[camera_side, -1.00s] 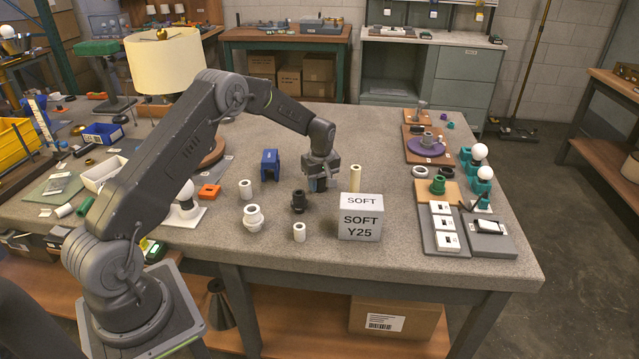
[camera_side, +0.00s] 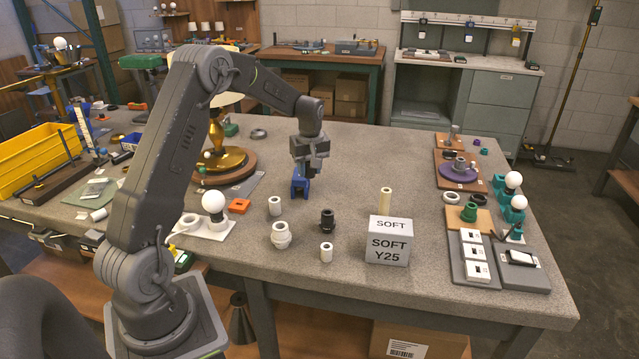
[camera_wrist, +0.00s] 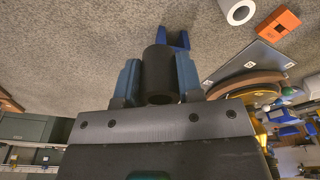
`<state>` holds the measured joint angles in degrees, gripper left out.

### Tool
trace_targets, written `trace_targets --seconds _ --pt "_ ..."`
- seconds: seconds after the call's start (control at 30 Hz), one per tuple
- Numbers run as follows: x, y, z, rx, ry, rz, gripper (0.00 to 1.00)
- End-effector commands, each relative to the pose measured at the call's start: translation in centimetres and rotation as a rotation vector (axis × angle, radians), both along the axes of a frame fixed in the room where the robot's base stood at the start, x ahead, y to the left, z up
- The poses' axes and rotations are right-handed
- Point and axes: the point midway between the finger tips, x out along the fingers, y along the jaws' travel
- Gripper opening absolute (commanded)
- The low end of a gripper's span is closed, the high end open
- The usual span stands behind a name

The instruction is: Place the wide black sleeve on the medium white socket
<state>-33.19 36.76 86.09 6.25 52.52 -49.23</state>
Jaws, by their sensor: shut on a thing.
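My gripper (camera_side: 307,168) is above the table in the side view, over or close to a blue bracket (camera_side: 299,187). In the wrist view my gripper (camera_wrist: 158,85) is shut on a wide black sleeve (camera_wrist: 158,70), held between its blue fingers. White pieces stand on the table: a stepped one (camera_side: 281,237), a cylinder (camera_side: 274,206) and a small cylinder (camera_side: 326,252). I cannot tell which is the medium socket. The blue bracket (camera_wrist: 176,40) shows just beyond the sleeve in the wrist view.
An orange block (camera_side: 238,206) and a bulb on a white base (camera_side: 214,203) are left. Bare tabletop lies behind the tube.

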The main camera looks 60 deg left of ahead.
Motion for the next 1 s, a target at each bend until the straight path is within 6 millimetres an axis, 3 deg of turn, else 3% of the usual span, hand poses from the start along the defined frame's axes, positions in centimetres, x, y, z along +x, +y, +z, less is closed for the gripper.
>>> trace_targets --seconds 0.17,0.33,0.5,0.7,0.87,1.0 --pt "-3.1 0.9 2.0 0.002 -0.003 0.030 0.11" --pt "-9.1 1.0 4.7 0.002 -0.004 0.094 0.11" --pt "-15.6 -0.2 6.7 0.003 -0.004 0.163 0.11" --pt "-21.2 -2.3 7.4 0.003 -0.003 0.223 0.11" --pt "-23.4 -3.4 7.3 0.002 -0.003 0.248 0.11" --pt "-23.1 -4.3 6.7 -0.002 0.001 0.251 0.11"
